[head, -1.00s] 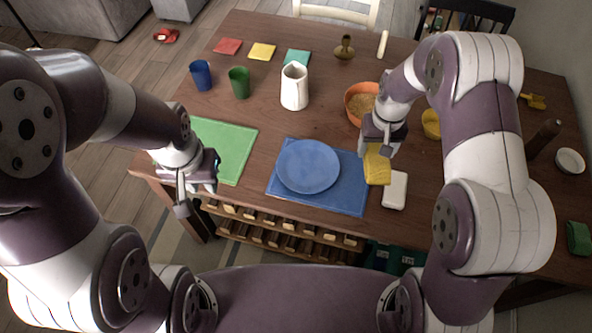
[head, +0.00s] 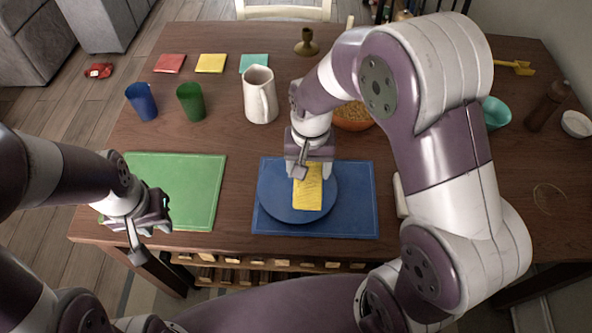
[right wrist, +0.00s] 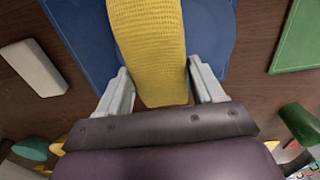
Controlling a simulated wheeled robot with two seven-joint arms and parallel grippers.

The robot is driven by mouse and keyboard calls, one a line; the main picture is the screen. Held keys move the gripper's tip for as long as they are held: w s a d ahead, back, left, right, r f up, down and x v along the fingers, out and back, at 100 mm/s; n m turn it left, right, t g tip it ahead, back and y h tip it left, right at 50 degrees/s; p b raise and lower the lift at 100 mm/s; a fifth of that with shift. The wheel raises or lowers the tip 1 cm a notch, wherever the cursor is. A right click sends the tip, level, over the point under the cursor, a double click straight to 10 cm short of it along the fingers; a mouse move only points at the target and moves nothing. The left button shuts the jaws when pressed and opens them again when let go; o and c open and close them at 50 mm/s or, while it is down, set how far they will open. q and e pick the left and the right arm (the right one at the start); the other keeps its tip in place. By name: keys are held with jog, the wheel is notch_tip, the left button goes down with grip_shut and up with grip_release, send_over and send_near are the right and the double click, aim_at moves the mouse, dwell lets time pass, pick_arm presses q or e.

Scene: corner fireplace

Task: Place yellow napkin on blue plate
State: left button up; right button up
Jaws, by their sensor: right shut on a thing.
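The yellow napkin (head: 308,193) is in my right gripper (head: 310,168), its free part extending over the round blue plate (head: 278,207). In the right wrist view the napkin (right wrist: 150,50) lies between the two fingers (right wrist: 160,95). I cannot tell whether the napkin touches the plate. The plate sits on a blue placemat (head: 362,200), and the arm and napkin hide part of it. My left gripper (head: 150,222) is empty by the table's front left edge, its fingers apart.
A green placemat (head: 190,185) lies left of the blue one. A white pitcher (head: 260,95), green cup (head: 191,102), blue cup (head: 142,102) and orange bowl (head: 353,120) stand behind. A white block (right wrist: 35,68) lies right of the blue mat, partly hidden by my arm in the head view.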

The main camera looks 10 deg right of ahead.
jog(key=w, duration=0.1)
jog(key=w+a+f, duration=0.1)
jog(key=w, duration=0.1)
jog(key=shift+a+f, duration=0.35)
jog(key=shift+f, duration=0.05)
jog(key=f, duration=0.3)
jog(key=shift+s+d+f, duration=0.15)
jog(key=shift+s+f, duration=0.05)
jog(key=shift+f, duration=0.05)
jog(key=shift+w+f, duration=0.1)
jog(key=shift+f, duration=0.2)
jog(key=shift+w, duration=0.1)
pick_arm(q)
jog(key=shift+w+a+f, duration=0.15)
jog(key=shift+w+f, duration=0.05)
jog(key=shift+f, duration=0.15)
jog(key=shift+s+b, duration=0.1)
jog(key=shift+b, duration=0.2)
pick_arm(e)
jog(key=shift+f, duration=0.2)
jog(key=shift+f, duration=0.1)
jog(key=o, duration=1)
pick_arm(q)
jog(key=shift+f, duration=0.1)
